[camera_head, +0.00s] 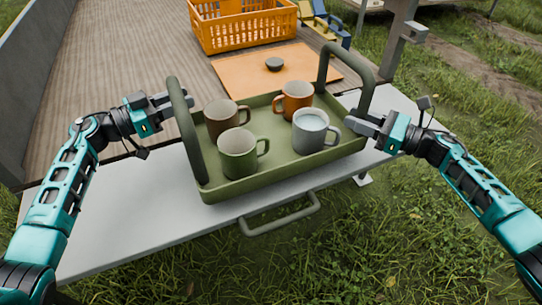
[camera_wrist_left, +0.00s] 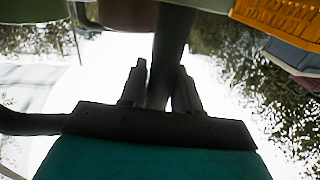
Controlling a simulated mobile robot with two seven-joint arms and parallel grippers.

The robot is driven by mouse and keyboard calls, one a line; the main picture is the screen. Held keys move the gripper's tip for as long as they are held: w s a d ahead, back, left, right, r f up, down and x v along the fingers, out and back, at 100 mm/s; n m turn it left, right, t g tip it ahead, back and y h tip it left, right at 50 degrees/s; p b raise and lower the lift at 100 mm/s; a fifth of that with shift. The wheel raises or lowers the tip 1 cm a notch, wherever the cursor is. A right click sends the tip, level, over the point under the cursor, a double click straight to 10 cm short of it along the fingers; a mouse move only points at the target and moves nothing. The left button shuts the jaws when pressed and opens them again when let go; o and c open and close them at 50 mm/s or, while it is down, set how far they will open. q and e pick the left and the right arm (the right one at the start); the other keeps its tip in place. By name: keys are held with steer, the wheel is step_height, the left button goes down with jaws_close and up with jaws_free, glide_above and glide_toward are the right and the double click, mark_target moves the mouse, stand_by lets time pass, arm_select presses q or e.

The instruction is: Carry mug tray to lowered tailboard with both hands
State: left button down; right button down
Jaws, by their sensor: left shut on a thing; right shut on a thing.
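The olive-green mug tray (camera_head: 285,171) has a tall hoop handle at each end and carries several mugs: brown (camera_head: 221,120), orange (camera_head: 295,101), green (camera_head: 238,155) and pale grey-blue (camera_head: 310,132). All stand upright. The tray is over the pale grey lowered tailboard (camera_head: 120,222); I cannot tell whether it touches it. My left gripper (camera_head: 178,101) is shut on the left handle; the left wrist view shows the dark handle bar between its fingers (camera_wrist_left: 160,88). My right gripper (camera_head: 363,122) is shut on the right handle, its fingertips partly hidden.
Behind the tray, the plank bed (camera_head: 130,60) holds an orange board (camera_head: 235,75) with a small dark bowl (camera_head: 274,64) and an orange crate (camera_head: 243,32). A grey side wall (camera_head: 35,70) runs along the left. A metal handle (camera_head: 280,215) sticks out from the tailboard's front edge, above grass.

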steer(key=shift+r, duration=0.1)
stand_by(0.3)
